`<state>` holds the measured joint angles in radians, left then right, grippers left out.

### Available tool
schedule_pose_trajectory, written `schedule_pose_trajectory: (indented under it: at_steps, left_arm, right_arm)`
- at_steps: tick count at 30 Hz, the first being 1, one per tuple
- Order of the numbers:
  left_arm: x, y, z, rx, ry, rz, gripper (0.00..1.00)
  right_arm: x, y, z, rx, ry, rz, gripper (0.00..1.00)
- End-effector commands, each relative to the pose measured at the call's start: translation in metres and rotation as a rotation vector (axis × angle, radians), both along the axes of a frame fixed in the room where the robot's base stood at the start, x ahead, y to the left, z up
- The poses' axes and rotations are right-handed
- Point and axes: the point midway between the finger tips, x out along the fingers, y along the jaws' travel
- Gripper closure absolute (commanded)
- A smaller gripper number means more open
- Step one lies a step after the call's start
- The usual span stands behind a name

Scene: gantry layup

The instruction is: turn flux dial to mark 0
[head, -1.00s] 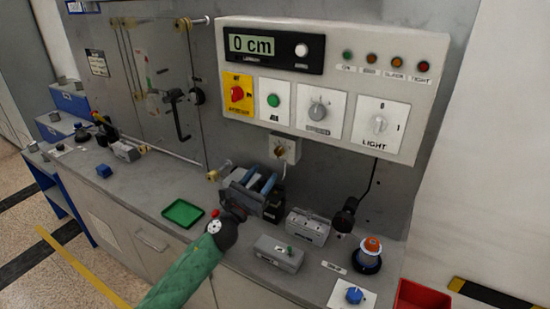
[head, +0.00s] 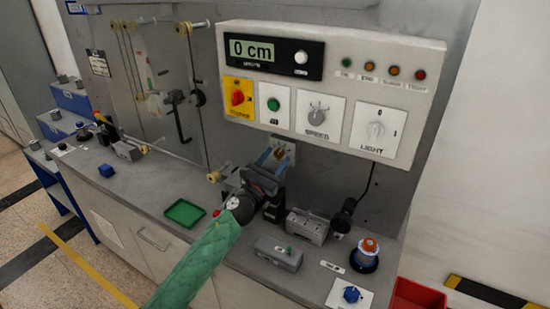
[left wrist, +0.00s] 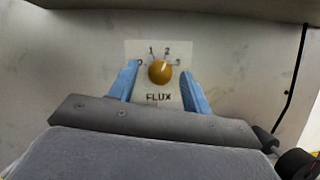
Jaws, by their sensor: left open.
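The flux dial is a round amber knob (left wrist: 160,72) on a white plate (left wrist: 152,90) lettered FLUX, with marks around its top. A pale line on the knob appears to point up and slightly right, near mark 2. In the head view, the dial (head: 280,154) is partly hidden by my left gripper (head: 272,158). My left gripper is open, its blue fingers on either side of the knob in the left wrist view (left wrist: 160,78). Gaps show on both sides; I see no contact. My right gripper is not in view.
The control panel (head: 334,50) overhangs the dial. On the counter stand a green tray (head: 185,213), a grey box (head: 279,252), another grey device (head: 306,226) and an orange-topped button (head: 368,246). A black cable (left wrist: 297,70) hangs right of the dial.

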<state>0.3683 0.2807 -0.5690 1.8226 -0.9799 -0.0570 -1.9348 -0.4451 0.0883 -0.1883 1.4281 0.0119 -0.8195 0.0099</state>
Motion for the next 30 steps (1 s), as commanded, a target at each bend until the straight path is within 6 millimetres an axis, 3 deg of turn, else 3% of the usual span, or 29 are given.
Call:
schedule_pose_trajectory:
  at_steps: [7, 14, 30]
  left_arm:
    - [0.0005, -0.0003, 0.0001, 0.000, 0.000, 0.000, 0.51]
    - [0.0005, -0.0003, 0.0002, 0.000, 0.000, 0.000, 0.95]
    - [-0.0005, -0.0019, -0.0007, -0.128, 0.073, 0.001, 0.96]
  right_arm:
    - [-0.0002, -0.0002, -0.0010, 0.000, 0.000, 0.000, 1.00]
    - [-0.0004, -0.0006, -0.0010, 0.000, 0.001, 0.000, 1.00]
    - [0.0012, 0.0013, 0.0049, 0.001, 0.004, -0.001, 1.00]
